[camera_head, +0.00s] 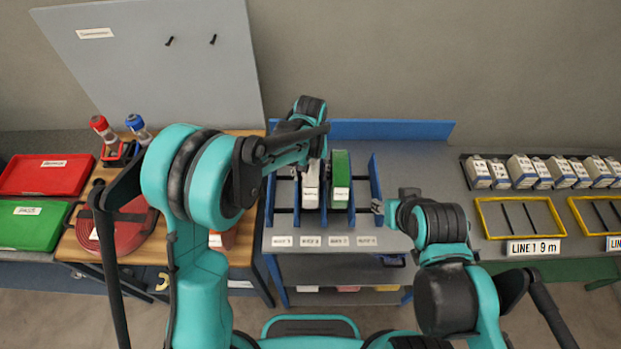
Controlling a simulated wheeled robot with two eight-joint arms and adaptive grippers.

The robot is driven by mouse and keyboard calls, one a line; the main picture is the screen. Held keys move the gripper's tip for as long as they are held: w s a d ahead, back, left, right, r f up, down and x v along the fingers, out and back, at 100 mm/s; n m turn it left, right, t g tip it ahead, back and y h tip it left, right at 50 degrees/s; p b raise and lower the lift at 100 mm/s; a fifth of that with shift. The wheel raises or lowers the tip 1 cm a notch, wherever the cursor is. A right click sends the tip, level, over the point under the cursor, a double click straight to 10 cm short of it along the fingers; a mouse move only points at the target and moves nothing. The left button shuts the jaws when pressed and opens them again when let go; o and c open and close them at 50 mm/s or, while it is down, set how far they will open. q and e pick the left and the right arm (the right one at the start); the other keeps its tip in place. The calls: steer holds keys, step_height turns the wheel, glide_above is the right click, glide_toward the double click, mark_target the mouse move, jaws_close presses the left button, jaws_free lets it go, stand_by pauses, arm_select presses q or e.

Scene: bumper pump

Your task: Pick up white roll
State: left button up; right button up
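The white roll (311,187) stands upright in a slot of the blue rack (376,180) on the grey bench. A green roll (340,180) stands just to its right. My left arm reaches over the rack from the left, and its gripper (317,165) is above the far end of the white roll. The arm covers that end, so the fingertips and any contact are unclear. My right gripper (377,207) is by the right front corner of the rack, apart from the white roll. Its fingers are too small to read.
Labels (310,241) line the bench's front edge. Red (45,175) and green (32,225) trays, two bottles and a dark red coil (128,232) lie left. White boxes (520,170) and yellow frames (519,218) stand right. The bench is bare behind the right gripper.

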arm_select(q)
jaws_close()
